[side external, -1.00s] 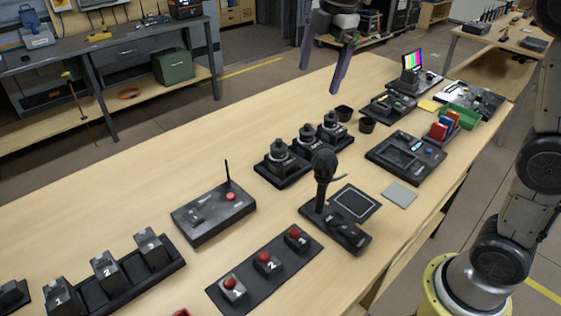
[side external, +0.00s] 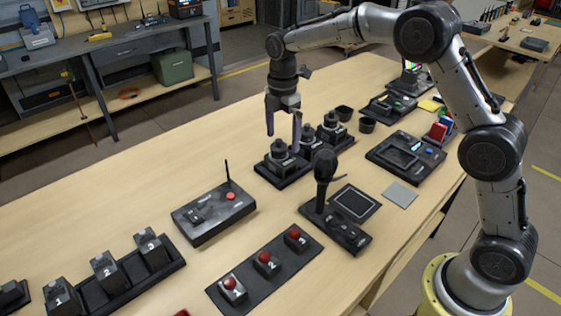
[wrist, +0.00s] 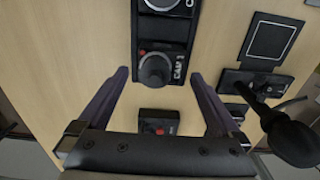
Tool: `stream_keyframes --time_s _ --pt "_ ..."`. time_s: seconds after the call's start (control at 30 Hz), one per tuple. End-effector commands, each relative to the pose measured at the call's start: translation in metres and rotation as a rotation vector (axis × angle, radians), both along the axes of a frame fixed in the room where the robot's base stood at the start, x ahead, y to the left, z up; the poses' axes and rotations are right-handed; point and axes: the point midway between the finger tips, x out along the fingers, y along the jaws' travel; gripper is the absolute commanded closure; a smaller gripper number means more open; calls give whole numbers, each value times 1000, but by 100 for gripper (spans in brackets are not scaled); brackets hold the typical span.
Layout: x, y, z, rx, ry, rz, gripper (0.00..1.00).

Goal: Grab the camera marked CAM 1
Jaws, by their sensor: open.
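The camera marked CAM 1 (wrist: 155,70) is a dark, round-topped unit on a black base. Its label shows in the wrist view. In the side view it appears to be the nearest camera (side external: 278,154) of a row of three. My gripper (side external: 283,141) points down over this camera, open and empty. In the wrist view, the fingers of my gripper (wrist: 160,74) lie on either side of the camera, apart from it. Their exact height above it is hard to tell.
Two more cameras (side external: 331,130) stand close behind in the row. A microphone (side external: 324,168) on a stand rises to the right of the camera. A box with a red button and antenna (side external: 213,212) lies to the left.

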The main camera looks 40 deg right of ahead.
Motion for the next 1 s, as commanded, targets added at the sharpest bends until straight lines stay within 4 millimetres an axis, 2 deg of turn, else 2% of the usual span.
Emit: stream_keyframes --time_s 0.23,0.5,0.83,1.0 --pt "-1 2 -18 0 1 0 0" --pt "-2 7 -54 0 1 -1 0" --pt "-2 7 -61 0 -1 -1 0" --pt "-2 7 -60 0 -1 0 31"
